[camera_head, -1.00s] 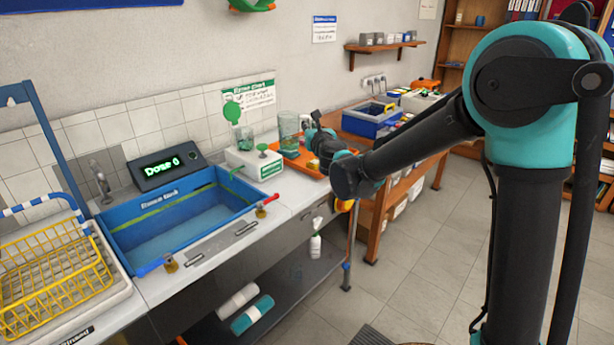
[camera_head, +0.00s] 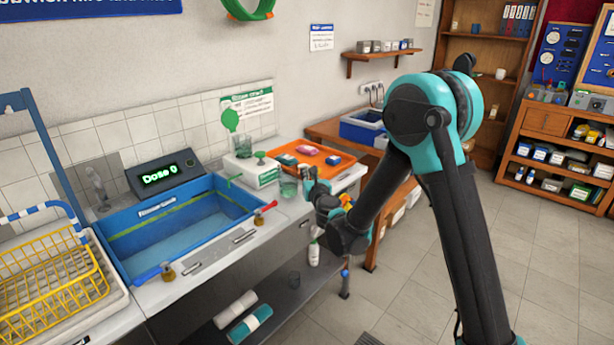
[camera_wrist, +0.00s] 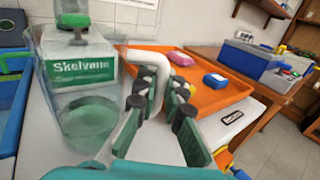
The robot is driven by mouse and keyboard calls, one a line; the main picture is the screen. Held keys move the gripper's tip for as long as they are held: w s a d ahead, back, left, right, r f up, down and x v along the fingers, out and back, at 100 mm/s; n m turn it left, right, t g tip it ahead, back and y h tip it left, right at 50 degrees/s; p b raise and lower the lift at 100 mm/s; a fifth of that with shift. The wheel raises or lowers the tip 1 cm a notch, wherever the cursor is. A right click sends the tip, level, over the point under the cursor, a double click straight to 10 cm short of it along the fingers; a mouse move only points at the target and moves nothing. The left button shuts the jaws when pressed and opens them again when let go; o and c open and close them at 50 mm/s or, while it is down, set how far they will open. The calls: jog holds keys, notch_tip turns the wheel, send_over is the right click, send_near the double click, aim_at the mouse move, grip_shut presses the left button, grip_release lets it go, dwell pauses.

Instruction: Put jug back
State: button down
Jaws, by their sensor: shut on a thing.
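The jug (camera_head: 288,187) is clear, with greenish liquid low inside and a pale curved handle. It is at the right front of the white dispenser box, by the counter's right end; I cannot tell whether it touches the counter. It also fills the left of the wrist view (camera_wrist: 82,125). My gripper (camera_head: 309,182) is at the jug's right side. In the wrist view my gripper (camera_wrist: 160,95) is shut on the jug's handle (camera_wrist: 153,62). The lower handle is hidden by the fingers.
The white dispenser box (camera_head: 265,175) with a green knob stands behind the jug, with a clear vessel (camera_head: 243,146) at its back. An orange tray (camera_head: 318,162) with small boxes lies behind. A blue sink (camera_head: 188,228) is to the left. A counter edge and floor gap are nearby.

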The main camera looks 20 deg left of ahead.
jog(key=shift+f, duration=0.65)
jog(key=c, duration=1.6)
grip_release()
jog(key=shift+f, duration=0.1)
jog(key=shift+d, duration=0.15)
